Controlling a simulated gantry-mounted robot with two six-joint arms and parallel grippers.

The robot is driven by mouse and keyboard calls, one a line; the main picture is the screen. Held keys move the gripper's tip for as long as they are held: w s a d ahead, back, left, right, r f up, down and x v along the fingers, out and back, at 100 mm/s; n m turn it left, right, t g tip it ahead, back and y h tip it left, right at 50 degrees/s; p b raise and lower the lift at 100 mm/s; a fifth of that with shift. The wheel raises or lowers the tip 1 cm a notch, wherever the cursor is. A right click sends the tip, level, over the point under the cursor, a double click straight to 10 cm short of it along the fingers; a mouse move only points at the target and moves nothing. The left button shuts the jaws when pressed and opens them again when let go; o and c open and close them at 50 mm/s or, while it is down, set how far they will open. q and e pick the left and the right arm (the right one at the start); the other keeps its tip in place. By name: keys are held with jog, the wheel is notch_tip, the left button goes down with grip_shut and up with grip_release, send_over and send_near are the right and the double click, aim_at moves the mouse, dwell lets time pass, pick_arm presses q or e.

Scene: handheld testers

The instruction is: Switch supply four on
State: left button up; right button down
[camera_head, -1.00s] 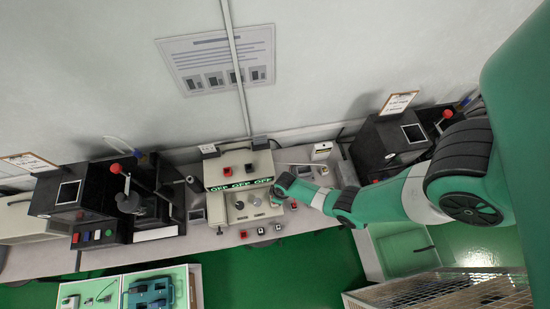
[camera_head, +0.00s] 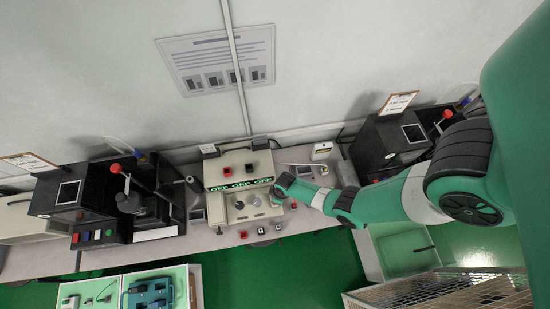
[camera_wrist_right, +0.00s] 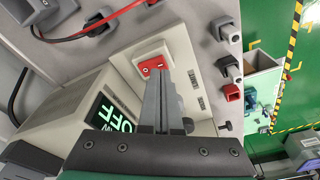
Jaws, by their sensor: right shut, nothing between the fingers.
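A light grey supply unit (camera_head: 238,168) stands on the bench against the wall in the head view. Green "OFF" displays (camera_head: 238,186) are lit along its front. In the right wrist view a lit "OFF" display (camera_wrist_right: 112,116) sits beside a red rocker switch (camera_wrist_right: 153,65) in a white frame. My right gripper (camera_wrist_right: 160,74) is shut and empty, its fingertips at the lower edge of the red rocker; I cannot tell whether they touch it. In the head view the right gripper (camera_head: 278,191) is at the unit's right front. My left gripper is not in view.
Grey and red-black sockets (camera_wrist_right: 230,68) stand on the bench beside the unit. Red and black leads (camera_wrist_right: 95,22) lie on the other side. Black testers stand left (camera_head: 75,190) and right (camera_head: 385,145). A wire cage (camera_head: 450,290) is at the lower right.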

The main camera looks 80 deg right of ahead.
jog(key=shift+f+b, duration=0.85)
jog(key=shift+f, duration=0.05)
dwell(0.8)
notch_tip(320, 180, up, 7)
jog(key=p, duration=0.7)
jog(key=shift+r, duration=0.1)
dwell(0.4)
